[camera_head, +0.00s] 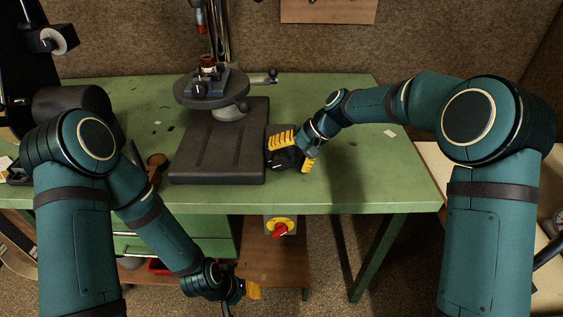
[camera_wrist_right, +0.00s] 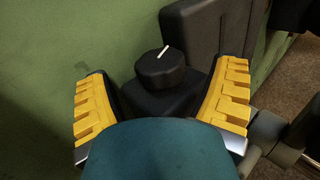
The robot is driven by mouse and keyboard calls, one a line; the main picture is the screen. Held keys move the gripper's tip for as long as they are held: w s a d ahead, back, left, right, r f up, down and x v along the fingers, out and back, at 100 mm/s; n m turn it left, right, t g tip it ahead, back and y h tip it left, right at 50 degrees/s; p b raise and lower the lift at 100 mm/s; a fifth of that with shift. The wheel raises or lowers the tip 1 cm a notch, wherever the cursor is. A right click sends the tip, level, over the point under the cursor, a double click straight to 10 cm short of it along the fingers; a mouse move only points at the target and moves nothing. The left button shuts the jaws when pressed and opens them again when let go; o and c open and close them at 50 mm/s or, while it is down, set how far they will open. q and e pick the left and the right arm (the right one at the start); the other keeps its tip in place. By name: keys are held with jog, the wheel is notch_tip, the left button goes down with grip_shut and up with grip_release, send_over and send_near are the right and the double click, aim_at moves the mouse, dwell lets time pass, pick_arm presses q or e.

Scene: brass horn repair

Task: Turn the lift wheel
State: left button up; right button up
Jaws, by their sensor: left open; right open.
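A round black knob with a white line on top (camera_wrist_right: 160,68) sits on a dark block between the fingers of my right gripper (camera_wrist_right: 162,98) in the right wrist view. I take it to be the lift wheel, but cannot be sure. The fingers stand on either side of it with gaps, open. In the head view my right gripper (camera_head: 295,150) is at the right edge of the dark press base (camera_head: 218,150) and mostly hides the knob. My left gripper (camera_head: 245,290) is low, below the bench's front edge, empty and away from the press; its finger gap is hard to see.
The press has a round table (camera_head: 212,92) carrying a small vise, with a ball-ended handle (camera_head: 270,77) at right. A red knob on a yellow plate (camera_head: 280,228) is below the front edge of the green bench (camera_head: 360,180).

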jog(key=v, duration=0.9)
jog(key=shift+s+r, duration=0.1)
